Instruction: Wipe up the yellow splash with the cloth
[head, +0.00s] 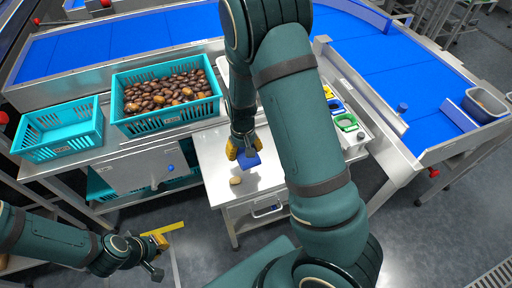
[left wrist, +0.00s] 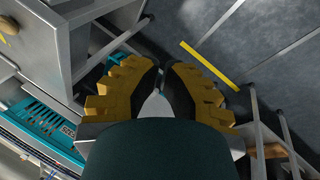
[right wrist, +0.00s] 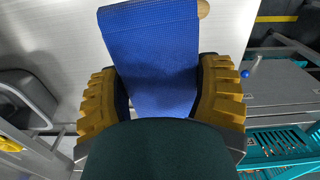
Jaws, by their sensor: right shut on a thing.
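The blue cloth (right wrist: 155,55) is in my right gripper (right wrist: 160,95). In the head view, the cloth (head: 248,161) hangs just over the white table top (head: 213,160), below my right gripper (head: 241,148); I cannot tell whether it touches the top. A small rounded tan-yellow spot (head: 236,180) is on the table just in front of the cloth. It shows at the cloth's far edge in the right wrist view (right wrist: 203,8). My left gripper (left wrist: 161,65) looks shut and empty, low over the floor.
A teal crate of dates (head: 166,118) and an emptier teal crate (head: 38,152) stand left of the white table. Blue conveyors (head: 115,42) run behind. A yellow floor line (head: 163,229) lies near my left gripper.

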